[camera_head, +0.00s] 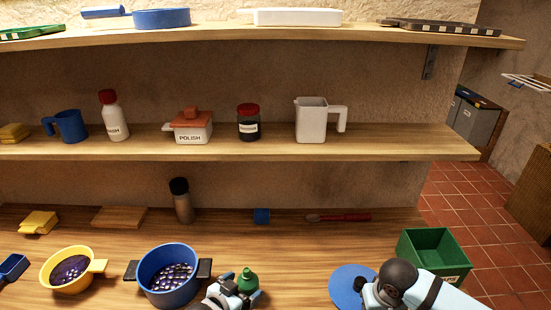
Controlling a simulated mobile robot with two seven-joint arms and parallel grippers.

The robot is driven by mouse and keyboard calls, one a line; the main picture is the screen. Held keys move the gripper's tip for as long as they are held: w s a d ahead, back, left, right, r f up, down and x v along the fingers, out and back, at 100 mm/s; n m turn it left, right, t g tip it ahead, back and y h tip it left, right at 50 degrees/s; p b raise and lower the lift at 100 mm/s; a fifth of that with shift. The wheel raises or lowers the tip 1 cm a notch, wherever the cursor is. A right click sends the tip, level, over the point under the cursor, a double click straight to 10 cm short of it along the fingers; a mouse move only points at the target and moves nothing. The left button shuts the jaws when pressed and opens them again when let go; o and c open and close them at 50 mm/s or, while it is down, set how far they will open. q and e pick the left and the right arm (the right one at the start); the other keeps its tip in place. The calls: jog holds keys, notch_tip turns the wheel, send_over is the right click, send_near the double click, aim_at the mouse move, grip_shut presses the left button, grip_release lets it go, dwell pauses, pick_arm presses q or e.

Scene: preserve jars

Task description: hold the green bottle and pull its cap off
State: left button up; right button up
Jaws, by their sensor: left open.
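A small green bottle (247,281) with a rounded green top stands on the wooden worktop at the bottom centre, just right of the blue pot. My left gripper (237,293) is open at the bottom edge of the picture, close beside the bottle on its left and front. It hides the bottle's lower part, and I cannot tell whether the fingers touch it. A green open bin (435,252) with a partly hidden label stands at the right. My right arm lies in front of it; its gripper (372,297) is partly in view at the bottom, with its fingertips not visible.
A blue pot (168,275) and a yellow pot (73,270) with dark contents stand left. A blue disc (350,284) lies by my right arm. Behind are a dark-capped jar (182,204), a blue cube (262,216) and a red-handled tool (340,217). Shelves hang above.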

pick_arm(q)
jog(key=shift+x, duration=1.1)
jog(key=c, duration=1.3)
jog(key=o, duration=1.3)
jog(key=shift+v, duration=0.9)
